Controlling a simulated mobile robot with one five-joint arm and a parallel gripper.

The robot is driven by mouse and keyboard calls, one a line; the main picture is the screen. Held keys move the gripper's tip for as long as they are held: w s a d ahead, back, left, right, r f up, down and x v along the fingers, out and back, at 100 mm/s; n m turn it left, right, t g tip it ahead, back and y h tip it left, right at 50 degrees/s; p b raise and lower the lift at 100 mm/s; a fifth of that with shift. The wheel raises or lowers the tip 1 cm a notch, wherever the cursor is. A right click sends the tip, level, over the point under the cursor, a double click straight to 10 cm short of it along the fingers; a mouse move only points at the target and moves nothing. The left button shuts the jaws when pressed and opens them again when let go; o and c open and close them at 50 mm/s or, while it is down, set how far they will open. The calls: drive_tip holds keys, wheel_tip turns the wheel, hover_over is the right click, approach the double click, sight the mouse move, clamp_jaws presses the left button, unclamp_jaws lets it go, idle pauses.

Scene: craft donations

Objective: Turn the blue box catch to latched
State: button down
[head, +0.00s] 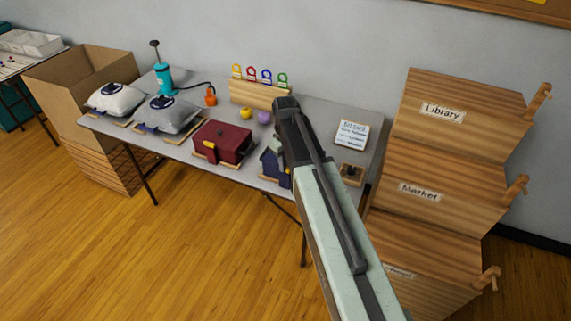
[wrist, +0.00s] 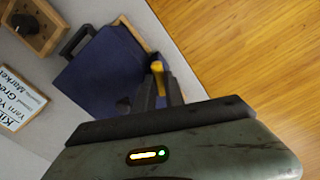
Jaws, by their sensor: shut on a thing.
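The blue box (wrist: 105,72) lies on the table in the wrist view, with a dark handle on its far side. In the head view the blue box (head: 272,163) is mostly hidden behind my arm. Its yellow catch (wrist: 157,67) shows at the box's edge in the wrist view, between my fingertips. My gripper (wrist: 160,88) is shut on the catch, and the fingers cover its lower part. In the head view my fingers are hidden behind my arm, and the catch cannot be seen there.
A dark red box (head: 222,143) with a yellow catch stands left of the blue box. A small wooden block (head: 351,174) and a white card (head: 352,134) are on the right. Colored padlocks on a wooden rack (head: 260,93) stand behind. Labelled wooden bins (head: 440,115) are right of the table.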

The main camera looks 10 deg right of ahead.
drive_tip(key=m, duration=1.3)
idle(0.5)
drive_tip(key=c, duration=1.4)
unclamp_jaws()
wheel_tip(320, 180, up, 8)
drive_tip(key=p, duration=0.8)
drive_tip(key=shift+f, duration=0.1)
